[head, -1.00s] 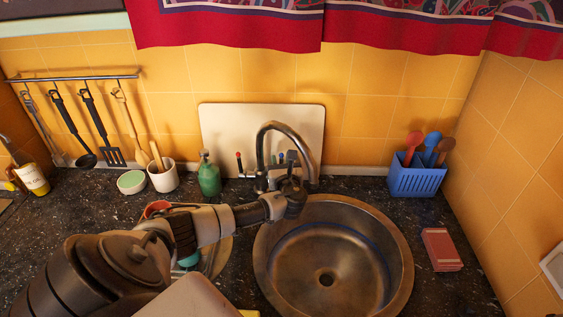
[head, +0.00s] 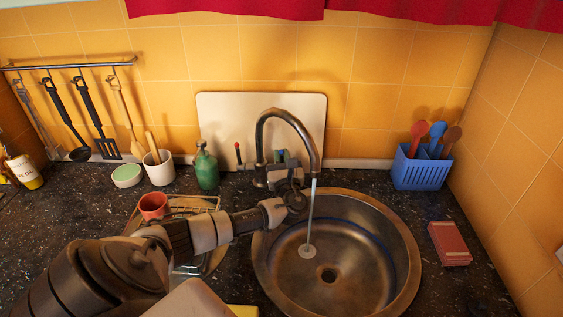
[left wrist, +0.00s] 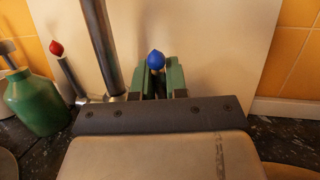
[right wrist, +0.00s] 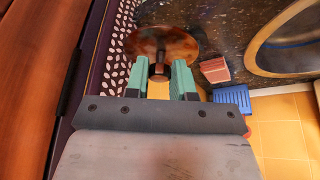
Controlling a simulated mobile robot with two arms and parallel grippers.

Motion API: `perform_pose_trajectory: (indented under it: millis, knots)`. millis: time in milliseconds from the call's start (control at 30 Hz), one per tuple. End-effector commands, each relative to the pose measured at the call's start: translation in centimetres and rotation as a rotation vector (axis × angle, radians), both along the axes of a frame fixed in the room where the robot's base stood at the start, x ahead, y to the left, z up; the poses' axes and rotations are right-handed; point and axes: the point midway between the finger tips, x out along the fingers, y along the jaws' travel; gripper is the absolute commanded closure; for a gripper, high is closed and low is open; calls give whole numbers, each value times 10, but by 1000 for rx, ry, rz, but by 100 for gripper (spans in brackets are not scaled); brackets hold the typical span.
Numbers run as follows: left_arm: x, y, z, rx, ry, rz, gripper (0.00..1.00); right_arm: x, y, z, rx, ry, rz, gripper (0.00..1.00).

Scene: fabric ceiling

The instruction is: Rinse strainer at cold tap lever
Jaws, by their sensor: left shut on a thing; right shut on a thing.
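The cold tap lever shows its blue knob in the left wrist view (left wrist: 156,59). My left gripper (left wrist: 158,82) is shut on the lever, with a green finger on either side just below the knob. In the head view this gripper (head: 290,180) is at the foot of the curved tap (head: 287,115). Water (head: 311,215) runs from the spout into the round metal sink (head: 405,235). In the right wrist view my right gripper (right wrist: 159,82) is shut on the dark handle of the strainer, a round brownish piece (right wrist: 172,44). The strainer is out of the head view.
A blue utensil holder (head: 418,173) and a pink block (head: 449,243) stand right of the sink. A green bottle (head: 206,168), a white pot (head: 159,168) and a rack with a red cup (head: 153,205) are on the left. A cream board (head: 225,108) leans behind the tap.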

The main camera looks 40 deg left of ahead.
Motion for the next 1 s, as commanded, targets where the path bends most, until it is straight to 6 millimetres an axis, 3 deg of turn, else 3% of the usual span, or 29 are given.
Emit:
perform_pose_trajectory:
  millis: [233,267,400,433,767,1000]
  knots:
    - [0,0,1,1,0,-1,100,0,0,1,0,0,0,99]
    - [0,0,1,0,0,-1,85,0,0,1,0,0,0,99]
    - [0,0,1,0,0,-1,63,0,0,1,0,0,0,99]
    - [0,0,1,0,0,-1,62,0,0,1,0,0,0,99]
    - [-3,-4,0,-1,2,-2,62,0,0,4,0,0,0,99]
    - [-27,-35,-9,-3,4,-4,62,0,0,22,0,0,0,99]
